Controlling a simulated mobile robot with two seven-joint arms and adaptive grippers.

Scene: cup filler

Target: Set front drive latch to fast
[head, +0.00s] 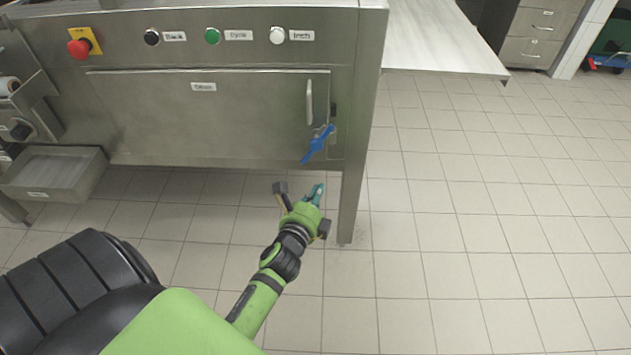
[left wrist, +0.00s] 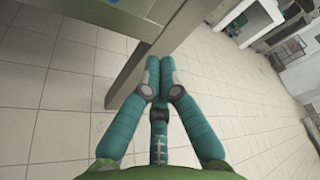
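The blue lever (head: 318,143) hangs at the lower right edge of the metal door (head: 215,125) on the machine's front, below the door's upright handle (head: 309,102). It is tilted, with its lower end toward the left. I take it to be the front drive latch; no fast marking is readable. My left gripper (head: 317,192) is below the lever and apart from it, near the machine's right leg. In the left wrist view its teal fingers (left wrist: 160,64) come together at the tips, with nothing visible between them. My right gripper is not in view.
The machine's right leg (head: 354,195) stands just right of my left gripper. A red stop button (head: 79,48) and black, green and white buttons are above the door. A grey tray (head: 55,172) sits at left. The tiled floor (head: 480,220) at right is clear.

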